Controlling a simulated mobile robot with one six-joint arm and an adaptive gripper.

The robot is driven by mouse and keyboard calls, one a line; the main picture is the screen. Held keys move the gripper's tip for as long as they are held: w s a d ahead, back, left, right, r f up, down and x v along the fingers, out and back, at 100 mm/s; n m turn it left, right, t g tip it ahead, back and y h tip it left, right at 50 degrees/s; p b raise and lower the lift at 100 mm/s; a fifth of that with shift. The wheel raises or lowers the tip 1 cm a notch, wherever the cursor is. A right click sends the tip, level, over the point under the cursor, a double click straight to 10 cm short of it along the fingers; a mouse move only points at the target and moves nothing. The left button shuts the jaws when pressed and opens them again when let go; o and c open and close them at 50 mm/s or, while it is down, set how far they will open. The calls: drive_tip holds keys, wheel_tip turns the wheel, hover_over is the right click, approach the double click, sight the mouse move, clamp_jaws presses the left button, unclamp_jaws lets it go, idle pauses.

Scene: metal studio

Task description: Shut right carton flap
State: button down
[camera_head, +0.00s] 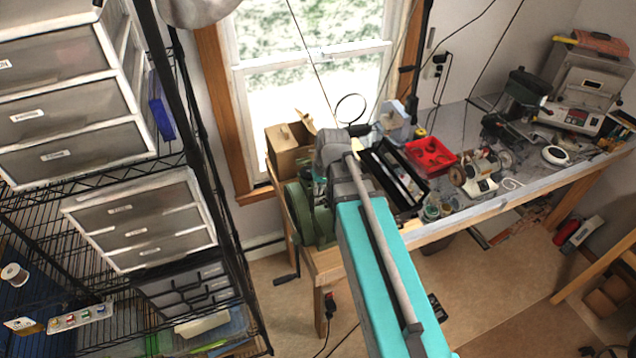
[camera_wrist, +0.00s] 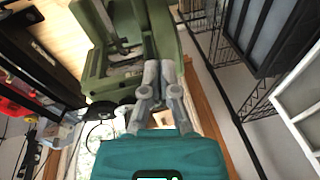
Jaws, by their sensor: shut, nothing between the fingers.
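The brown cardboard carton (camera_head: 287,160) stands on the left end of the workbench, by the window, in the head view. A small flap (camera_head: 307,122) sticks up at its right side, tilted. My arm and wrist pass just right of the carton, and they hide my fingers in the head view. In the wrist view my gripper (camera_wrist: 158,66) is shut and empty, its grey fingers together in front of a green machine. I cannot make out the carton in the wrist view. I cannot tell whether my fingers touch the flap.
The green machine (camera_head: 305,215) with a crank is at the bench's left end, near my wrist; it also shows in the wrist view (camera_wrist: 102,78). A black tray (camera_head: 395,172) and a red tray (camera_head: 430,157) lie to the right. A wire shelf with drawers (camera_head: 140,222) stands left.

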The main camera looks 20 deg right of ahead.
drive_tip(key=s+f+h+b, duration=0.1)
drive_tip(key=s+f+b, duration=0.3)
drive_tip(key=f+b, duration=0.6)
drive_tip(key=s+f+g+b, duration=0.1)
drive_tip(key=s+f+b, duration=0.3)
drive_tip(key=f+b, duration=0.5)
drive_tip(key=shift+s+a+f+h+b, duration=0.3)
drive_tip(key=shift+a+f+h+b, duration=0.1)
drive_tip(key=shift+f, duration=0.45)
drive_tip(key=shift+a, duration=0.1)
